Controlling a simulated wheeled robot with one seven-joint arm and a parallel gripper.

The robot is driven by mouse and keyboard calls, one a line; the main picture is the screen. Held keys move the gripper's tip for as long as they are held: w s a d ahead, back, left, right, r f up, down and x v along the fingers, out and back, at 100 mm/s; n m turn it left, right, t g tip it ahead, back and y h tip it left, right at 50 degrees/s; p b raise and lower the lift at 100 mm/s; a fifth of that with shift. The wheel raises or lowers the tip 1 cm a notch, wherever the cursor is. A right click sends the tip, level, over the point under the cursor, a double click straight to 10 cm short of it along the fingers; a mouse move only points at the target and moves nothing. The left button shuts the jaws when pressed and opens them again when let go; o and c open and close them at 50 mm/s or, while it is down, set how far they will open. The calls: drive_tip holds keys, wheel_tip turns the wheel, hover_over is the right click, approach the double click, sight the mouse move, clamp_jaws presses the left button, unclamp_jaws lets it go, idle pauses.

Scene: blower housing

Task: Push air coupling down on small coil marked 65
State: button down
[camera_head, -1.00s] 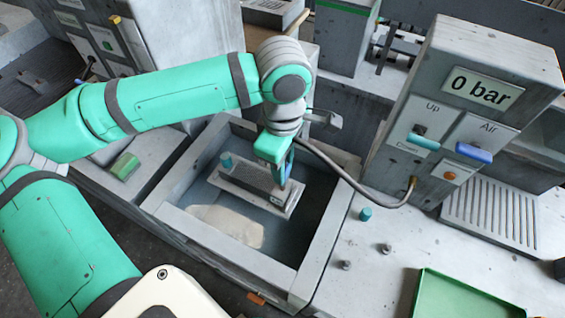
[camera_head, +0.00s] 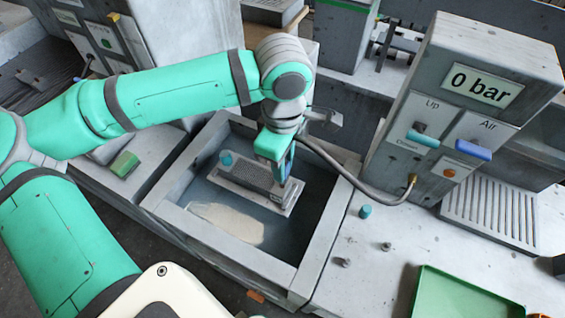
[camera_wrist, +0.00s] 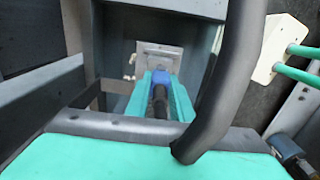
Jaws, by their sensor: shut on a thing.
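My gripper (camera_head: 281,178) reaches down into the sunken tank, over the right end of a grey coil with a finned top (camera_head: 250,176). In the wrist view my teal fingers (camera_wrist: 160,88) are shut on a blue air coupling (camera_wrist: 160,78) with a black stem. Beyond the fingertips, a pale grey end plate of the coil (camera_wrist: 158,52) shows in the wrist view. The fingers hide the contact, so I cannot tell whether the coupling is seated. A teal cap (camera_head: 226,159) stands at the coil's left end. No number is readable on the coil.
The tank rim (camera_head: 322,228) surrounds the gripper closely. A dark hose (camera_head: 350,183) runs to the control box (camera_head: 455,120), which reads 0 bar. A green tray (camera_head: 465,300) lies at the lower right. A pale patch (camera_head: 228,222) shows in the tank.

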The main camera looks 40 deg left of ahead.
drive_tip(key=shift+f, duration=0.4)
drive_tip(key=shift+w+f, duration=0.1)
drive_tip(key=shift+f, duration=0.2)
drive_tip(key=shift+f, duration=0.1)
idle(0.4)
drive_tip(key=shift+f, duration=0.3)
drive_tip(key=shift+f, duration=0.5)
idle(0.8)
